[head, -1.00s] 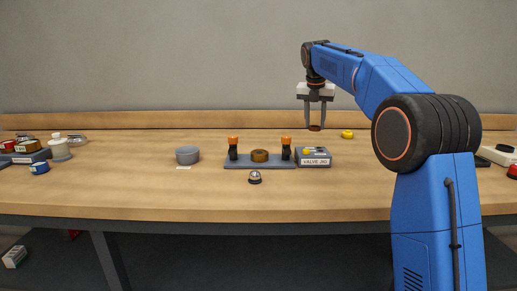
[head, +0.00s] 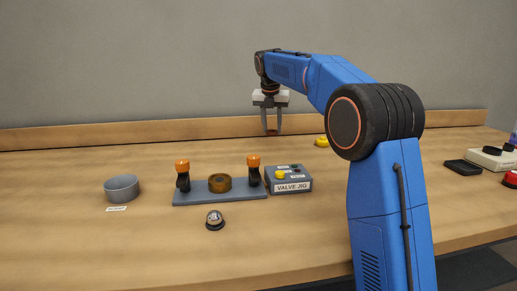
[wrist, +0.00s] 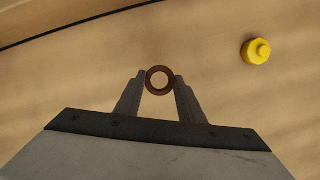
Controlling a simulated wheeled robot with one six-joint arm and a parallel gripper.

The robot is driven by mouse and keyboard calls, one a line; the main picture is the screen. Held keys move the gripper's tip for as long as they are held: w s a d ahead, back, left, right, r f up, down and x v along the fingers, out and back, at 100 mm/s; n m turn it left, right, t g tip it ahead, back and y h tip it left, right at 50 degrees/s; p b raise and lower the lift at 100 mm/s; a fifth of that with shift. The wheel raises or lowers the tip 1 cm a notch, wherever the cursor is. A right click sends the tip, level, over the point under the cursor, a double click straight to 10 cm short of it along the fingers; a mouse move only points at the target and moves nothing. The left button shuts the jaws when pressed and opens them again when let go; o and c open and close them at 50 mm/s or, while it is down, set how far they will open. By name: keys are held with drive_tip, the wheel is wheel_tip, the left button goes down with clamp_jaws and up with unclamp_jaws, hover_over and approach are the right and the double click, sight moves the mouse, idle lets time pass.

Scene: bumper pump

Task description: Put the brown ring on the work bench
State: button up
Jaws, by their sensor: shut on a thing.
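The brown ring (wrist: 160,80) is held between the two fingertips of my gripper (wrist: 160,84), with bench wood showing through its hole. In the head view my gripper (head: 272,131) is above the back part of the work bench (head: 80,235), and only a small reddish-brown bit of the ring shows between the fingertips. The ring is off the bench surface; the exact height is hard to tell. A larger brown ring-shaped part (head: 220,183) sits on the grey jig base between two orange-topped clamps.
A grey round dish (head: 122,188), a small bell-like button (head: 215,220) and a yellow knob (wrist: 256,51) are on the bench. Dark and white boxes (head: 492,158) lie far right. The front left is clear.

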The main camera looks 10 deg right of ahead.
drive_tip(key=shift+f, duration=3)
drive_tip(key=o, duration=1.1)
drive_tip(key=shift+f, duration=0.1)
drive_tip(key=v, duration=1.2)
